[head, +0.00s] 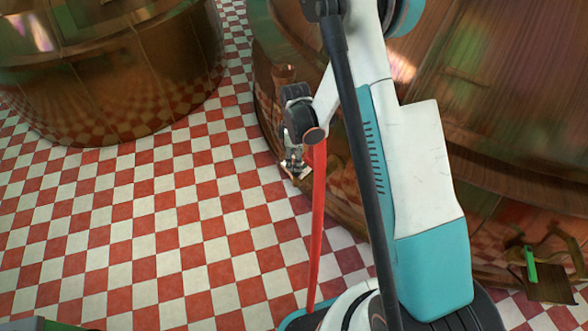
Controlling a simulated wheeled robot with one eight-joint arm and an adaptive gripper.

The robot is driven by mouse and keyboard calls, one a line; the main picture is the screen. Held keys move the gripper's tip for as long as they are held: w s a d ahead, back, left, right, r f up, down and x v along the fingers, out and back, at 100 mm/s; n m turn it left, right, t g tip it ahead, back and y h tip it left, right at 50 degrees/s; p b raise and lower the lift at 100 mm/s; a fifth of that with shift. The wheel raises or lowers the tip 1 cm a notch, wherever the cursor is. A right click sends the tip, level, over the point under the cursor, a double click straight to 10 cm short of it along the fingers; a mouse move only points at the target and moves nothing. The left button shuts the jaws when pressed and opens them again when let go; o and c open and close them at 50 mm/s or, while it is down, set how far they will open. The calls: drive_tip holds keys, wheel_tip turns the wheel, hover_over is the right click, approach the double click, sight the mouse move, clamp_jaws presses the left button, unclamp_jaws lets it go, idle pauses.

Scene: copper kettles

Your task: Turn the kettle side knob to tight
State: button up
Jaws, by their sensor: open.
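A large copper kettle (500,130) fills the right side of the head view, with my arm in front of part of it. My gripper (294,170) is open, small in the picture, close to the kettle's lower left side and pointing down. Nothing shows between its fingers. A small copper fitting (283,73) stands out by the kettle's left side, just above my wrist; I cannot tell if it is the side knob. I cannot tell whether the gripper touches the kettle. My arm hides part of that side.
A second copper kettle (110,85) stands at the upper left. A fitting with a green handle (531,264) is low on the right. The red and white checkered floor (150,230) is clear between the left kettle and my arm.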

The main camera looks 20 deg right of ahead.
wheel_tip(320, 180, down, 6)
drive_tip(key=shift+r+b, duration=0.15)
drive_tip(key=shift+b, duration=0.65)
drive_tip(key=shift+c, duration=0.3)
